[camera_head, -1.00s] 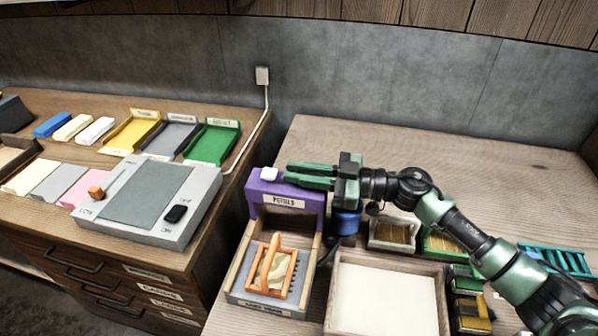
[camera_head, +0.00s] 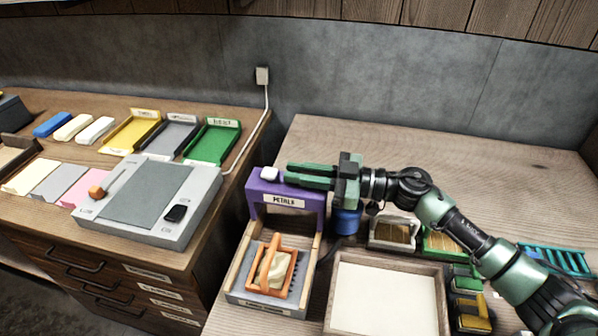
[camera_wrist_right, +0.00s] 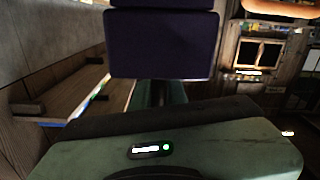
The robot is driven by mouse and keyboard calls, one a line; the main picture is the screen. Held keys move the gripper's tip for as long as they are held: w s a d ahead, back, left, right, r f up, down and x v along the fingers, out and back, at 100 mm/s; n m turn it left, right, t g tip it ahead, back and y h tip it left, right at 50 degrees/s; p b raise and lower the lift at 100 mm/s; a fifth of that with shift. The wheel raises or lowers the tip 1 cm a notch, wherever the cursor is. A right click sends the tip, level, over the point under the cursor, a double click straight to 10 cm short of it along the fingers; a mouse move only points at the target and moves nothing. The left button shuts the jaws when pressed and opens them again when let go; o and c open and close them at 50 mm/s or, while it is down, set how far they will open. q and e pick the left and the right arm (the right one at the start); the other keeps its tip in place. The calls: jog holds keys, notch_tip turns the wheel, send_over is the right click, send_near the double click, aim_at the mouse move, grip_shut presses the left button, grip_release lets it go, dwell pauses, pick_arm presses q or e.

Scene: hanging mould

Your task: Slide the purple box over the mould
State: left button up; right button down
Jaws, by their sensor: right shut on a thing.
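The purple box (camera_head: 283,201) has a label reading PETALS and a white knob (camera_head: 269,174) on top. It stands at the back end of a wooden-railed base. The mould (camera_head: 272,267), an orange frame with a handle and a pale lump inside, sits on the grey front part of that base, in front of the box and apart from it. My right gripper (camera_head: 290,177) reaches in from the right at the top of the box and is shut at the knob. In the right wrist view, a dark purple face (camera_wrist_right: 160,45) fills the top middle. My left gripper is not in view.
A blue cylinder (camera_head: 346,221) stands right of the box. A wooden tray with a pale surface (camera_head: 385,298) lies right of the base. Small bins (camera_head: 394,232) and a teal rack (camera_head: 556,259) are further right. A grey device (camera_head: 150,205) is on the left bench.

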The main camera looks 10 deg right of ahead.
jog(key=shift+r, duration=0.15)
dwell(0.4)
jog(key=shift+s+a+p, duration=0.1)
jog(key=shift+s+p, duration=0.1)
jog(key=shift+p, duration=0.3)
jog(key=s+p, duration=0.1)
jog(key=s+a+p, duration=0.1)
jog(key=s+p, duration=0.1)
jog(key=s+a+p, duration=0.1)
jog(key=s, duration=0.1)
jog(key=shift+s+a+r+p, duration=0.1)
jog(key=shift+s+r+p, duration=0.1)
jog(key=shift+p, duration=0.15)
jog(key=s+a+p, duration=0.3)
jog(key=s, duration=0.4)
jog(key=shift+s+a+f+p, duration=0.15)
jog(key=shift+s+f+p, duration=0.25)
jog(key=c, duration=1.5)
grip_release()
jog(key=shift+s, duration=0.1)
